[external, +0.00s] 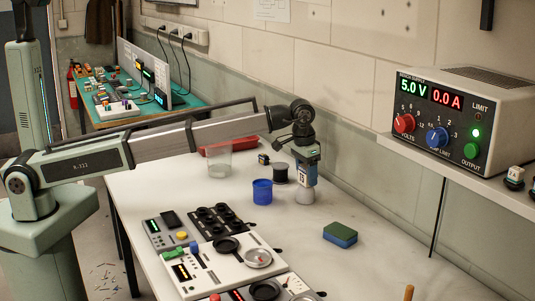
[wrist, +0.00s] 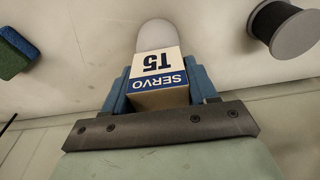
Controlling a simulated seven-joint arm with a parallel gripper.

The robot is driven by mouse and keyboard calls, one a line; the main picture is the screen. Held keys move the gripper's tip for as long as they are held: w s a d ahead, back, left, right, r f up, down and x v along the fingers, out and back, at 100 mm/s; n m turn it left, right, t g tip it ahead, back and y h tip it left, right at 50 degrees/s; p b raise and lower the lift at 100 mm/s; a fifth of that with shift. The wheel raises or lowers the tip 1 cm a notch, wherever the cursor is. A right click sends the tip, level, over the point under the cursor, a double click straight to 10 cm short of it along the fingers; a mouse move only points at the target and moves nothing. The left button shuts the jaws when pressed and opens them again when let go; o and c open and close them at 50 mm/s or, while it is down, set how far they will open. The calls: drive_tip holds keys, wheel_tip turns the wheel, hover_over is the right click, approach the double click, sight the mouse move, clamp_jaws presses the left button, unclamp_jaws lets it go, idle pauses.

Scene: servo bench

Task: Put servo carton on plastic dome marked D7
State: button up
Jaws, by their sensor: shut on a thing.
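My gripper (external: 303,178) points down over the far part of the white bench, its blue fingers shut on the servo carton. A pale, rounded dome (wrist: 156,33) shows just beyond the carton in the wrist view. In the external view the pale dome (external: 304,196) sits on the bench directly under my gripper. No D7 mark is legible. I cannot tell whether carton and dome touch.
A black spool (external: 280,174) and a blue cup (external: 262,192) stand left of my gripper. A green-and-blue sponge (external: 340,235) lies nearer the front. A clear cup (external: 218,160) stands farther left. Control panels (external: 215,268) fill the front left. The wall runs close behind.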

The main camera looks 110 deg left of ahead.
sight(303, 167)
drive_tip(key=o, duration=1.1)
drive_tip(key=shift+f, duration=0.1)
drive_tip(key=shift+c, duration=0.2)
drive_tip(key=r, duration=0.8)
drive_tip(key=s+d+r, duration=0.1)
drive_tip(key=r, duration=0.3)
drive_tip(key=shift+r, duration=0.1)
